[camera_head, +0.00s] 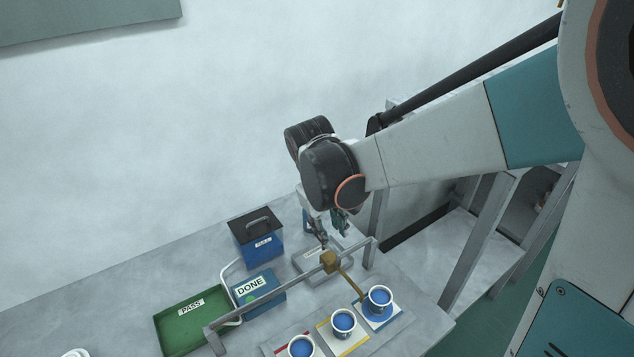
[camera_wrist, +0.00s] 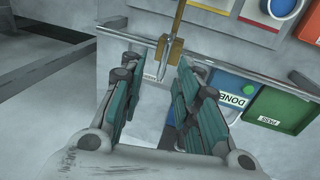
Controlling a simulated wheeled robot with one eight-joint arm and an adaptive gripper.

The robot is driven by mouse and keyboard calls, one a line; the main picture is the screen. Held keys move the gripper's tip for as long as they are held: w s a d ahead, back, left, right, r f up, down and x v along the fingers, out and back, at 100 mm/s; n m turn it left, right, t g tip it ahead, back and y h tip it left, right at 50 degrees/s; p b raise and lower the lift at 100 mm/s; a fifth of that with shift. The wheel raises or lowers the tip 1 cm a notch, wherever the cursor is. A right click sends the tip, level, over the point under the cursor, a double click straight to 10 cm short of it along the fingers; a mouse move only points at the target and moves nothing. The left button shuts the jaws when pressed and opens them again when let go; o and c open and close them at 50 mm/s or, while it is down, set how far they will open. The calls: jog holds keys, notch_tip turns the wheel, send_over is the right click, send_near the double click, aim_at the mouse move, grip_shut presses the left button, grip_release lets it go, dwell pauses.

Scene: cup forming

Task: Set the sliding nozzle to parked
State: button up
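The sliding nozzle is a brass block (camera_head: 329,262) on a grey rail (camera_head: 275,294), close to the rail's right end in the head view. Its brass spout runs down towards the rightmost white cup of blue (camera_head: 380,299). In the wrist view the brass block (camera_wrist: 173,50) has a silvery upright piece (camera_wrist: 163,69) on its near side. My gripper (camera_wrist: 157,68) is open and empty, its fingers on either side of that piece, with no contact visible. In the head view my gripper (camera_head: 326,236) is just behind the block, partly hidden by my wrist.
Two more cups of blue (camera_head: 343,321) (camera_head: 301,348) stand on coloured mats in front of the rail.

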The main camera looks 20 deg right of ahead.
notch_tip(320, 180, up, 10)
jog(key=a+p, duration=0.1)
jog(key=p, duration=0.4)
jog(key=shift+a, duration=0.35)
jog(key=shift+f, duration=0.15)
